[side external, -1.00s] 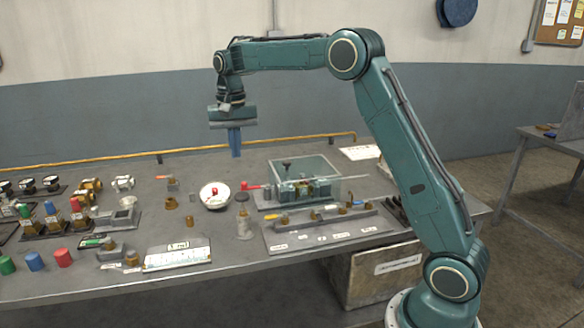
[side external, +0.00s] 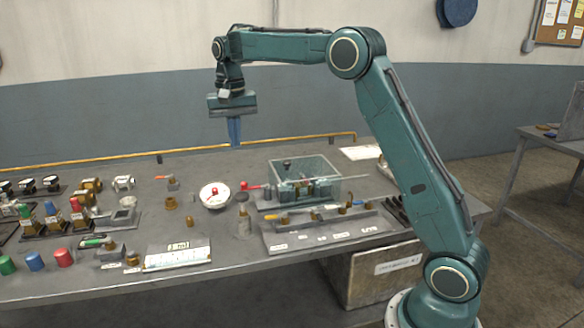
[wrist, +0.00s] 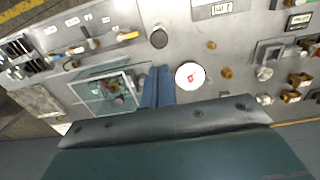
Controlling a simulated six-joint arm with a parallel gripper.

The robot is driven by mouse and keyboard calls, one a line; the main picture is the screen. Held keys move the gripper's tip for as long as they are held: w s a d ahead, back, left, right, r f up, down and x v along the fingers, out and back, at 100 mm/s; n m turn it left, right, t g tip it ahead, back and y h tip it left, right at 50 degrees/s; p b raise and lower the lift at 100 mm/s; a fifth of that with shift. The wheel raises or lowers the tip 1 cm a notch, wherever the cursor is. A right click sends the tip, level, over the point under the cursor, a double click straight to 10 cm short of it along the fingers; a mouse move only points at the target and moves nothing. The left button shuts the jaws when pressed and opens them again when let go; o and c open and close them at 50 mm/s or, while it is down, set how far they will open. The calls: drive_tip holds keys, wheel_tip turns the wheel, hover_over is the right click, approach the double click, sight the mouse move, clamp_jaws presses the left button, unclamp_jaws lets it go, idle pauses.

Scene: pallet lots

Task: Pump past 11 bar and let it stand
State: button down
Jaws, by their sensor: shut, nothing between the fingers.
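A round white dial (side external: 216,201) with a red mark at its middle lies on the bench; it also shows in the wrist view (wrist: 183,81). Its reading is too small to make out. To its right is a clear-walled box (side external: 325,180) with metal fittings inside, also in the wrist view (wrist: 86,94). A red-tipped lever (side external: 248,187) reaches from the box's left side toward the dial. My gripper (side external: 234,145) is shut and empty, above the bench behind the dial and lever. Its blue fingers (wrist: 158,72) show together between box and dial in the wrist view.
A grey cylinder (side external: 243,226) stands in front of the lever. A labelled plate with valves (side external: 330,233) lies front right. Coloured knobs, brass fittings and a white card (side external: 178,257) fill the left. A yellow pipe (side external: 270,140) runs along the back edge.

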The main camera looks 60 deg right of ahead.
sight(241, 195)
wheel_tip(241, 195, down, 14)
drive_tip(key=shift+r, duration=0.15)
idle(0.6)
drive_tip(key=shift+s+f, duration=0.1)
drive_tip(key=shift+f, duration=1.8)
wheel_tip(241, 195, up, 15)
drive_tip(key=shift+f, duration=0.15)
idle(0.4)
wheel_tip(241, 195, up, 3)
drive_tip(key=shift+d+r, duration=0.1)
drive_tip(key=shift+d, duration=0.05)
